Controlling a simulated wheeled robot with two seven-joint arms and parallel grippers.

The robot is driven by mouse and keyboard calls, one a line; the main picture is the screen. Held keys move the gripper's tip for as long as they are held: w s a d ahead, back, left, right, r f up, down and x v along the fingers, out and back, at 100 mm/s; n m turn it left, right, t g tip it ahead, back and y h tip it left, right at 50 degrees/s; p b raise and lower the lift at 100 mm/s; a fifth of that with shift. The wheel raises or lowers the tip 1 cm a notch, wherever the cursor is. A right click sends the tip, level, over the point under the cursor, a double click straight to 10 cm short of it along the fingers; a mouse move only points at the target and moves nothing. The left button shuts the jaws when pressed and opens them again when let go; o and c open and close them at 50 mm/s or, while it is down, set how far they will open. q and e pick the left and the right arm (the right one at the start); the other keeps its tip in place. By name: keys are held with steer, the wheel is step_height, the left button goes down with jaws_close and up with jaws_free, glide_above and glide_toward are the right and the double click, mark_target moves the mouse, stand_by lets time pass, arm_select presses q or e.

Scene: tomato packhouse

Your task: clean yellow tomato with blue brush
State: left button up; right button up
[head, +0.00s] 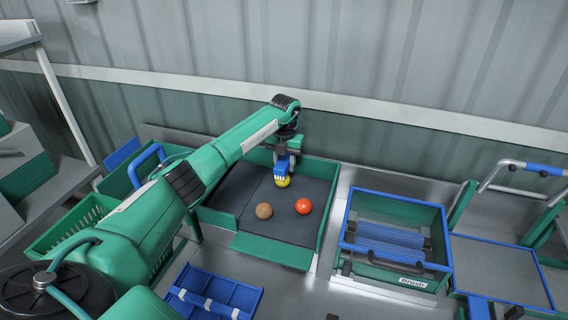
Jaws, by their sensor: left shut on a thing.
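A yellow tomato (282,182) lies at the back of a dark-floored green tray (238,245). My left gripper (283,164) is above it, pointing down, shut on a blue brush (281,163). The brush's pale bristles are at the top of the yellow tomato and seem to touch it. My fingers partly hide the brush. My right gripper is not in view.
A brown round item (264,210) and a red tomato (303,206) lie in the tray in front of the yellow one. A blue-rimmed green box labelled Brush (399,281) stands to the right. A green crate (60,235) and a blue divided tray (213,291) are nearby.

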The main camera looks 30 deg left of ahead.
arm_select(q)
steer(key=shift+w+a+r, duration=0.1)
steer(key=shift+w+r, duration=0.1)
steer(key=shift+r, duration=0.7)
steer(key=shift+c, duration=0.7)
steer(key=shift+w+r+p, duration=0.1)
steer(key=shift+r+p, duration=0.7)
steer(key=shift+r, duration=0.1)
steer(key=shift+r+p, duration=0.6)
steer(key=shift+r, duration=0.4)
steer(key=shift+f, duration=0.1)
